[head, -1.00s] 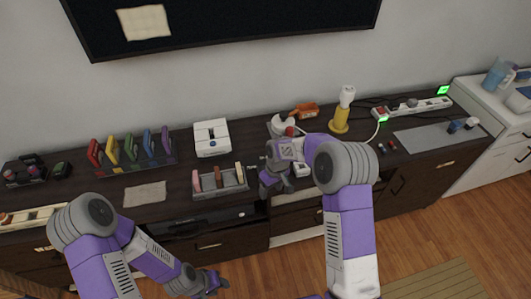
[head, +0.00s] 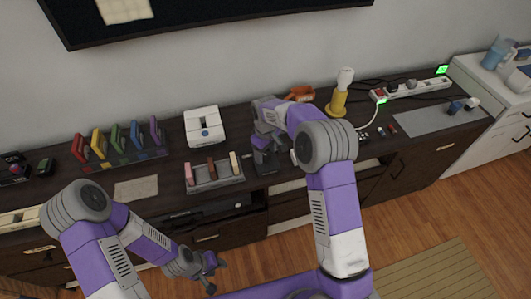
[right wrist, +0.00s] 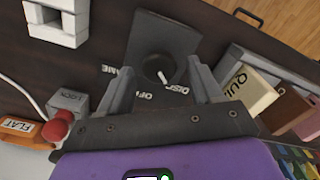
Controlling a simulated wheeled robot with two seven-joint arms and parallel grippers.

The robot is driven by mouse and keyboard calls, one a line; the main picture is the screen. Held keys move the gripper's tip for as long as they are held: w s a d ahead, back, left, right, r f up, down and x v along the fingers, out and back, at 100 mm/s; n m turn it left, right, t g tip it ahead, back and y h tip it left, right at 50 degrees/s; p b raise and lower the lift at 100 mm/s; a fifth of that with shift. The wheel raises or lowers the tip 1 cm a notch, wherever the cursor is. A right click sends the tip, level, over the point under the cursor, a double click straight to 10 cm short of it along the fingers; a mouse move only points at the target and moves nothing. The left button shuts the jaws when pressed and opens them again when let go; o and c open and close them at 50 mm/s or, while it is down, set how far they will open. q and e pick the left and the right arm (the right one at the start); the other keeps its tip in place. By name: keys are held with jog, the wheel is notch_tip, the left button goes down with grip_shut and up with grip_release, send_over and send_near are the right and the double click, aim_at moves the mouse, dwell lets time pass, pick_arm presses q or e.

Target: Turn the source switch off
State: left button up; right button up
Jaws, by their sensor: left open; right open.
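A dark block with a round black knob and short white pointer, seemingly the source switch (right wrist: 150,40), lies on the cabinet top in the right wrist view. My left gripper (head: 215,275) is open and empty, low in front of the cabinet.
A tray of upright blocks (head: 215,185) stands close left of my right gripper. A grey "LOCK" block with a red knob (right wrist: 60,126) and an orange "FLAT" piece (right wrist: 22,128) are nearby. A yellow lamp-like object (head: 338,102) and power strip (head: 410,90) stand right.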

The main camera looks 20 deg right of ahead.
jog(key=shift+f, duration=0.1)
jog(key=shift+c, duration=0.3)
jog(key=c, duration=1)
jog(key=shift+m, duration=0.3)
jog(key=m+p, duration=0.2)
jog(key=m, duration=0.1)
jog(key=m+p, duration=0.1)
jog(key=m, duration=0.4)
jog(key=shift+d+p, duration=0.15)
jog(key=shift+p, duration=0.2)
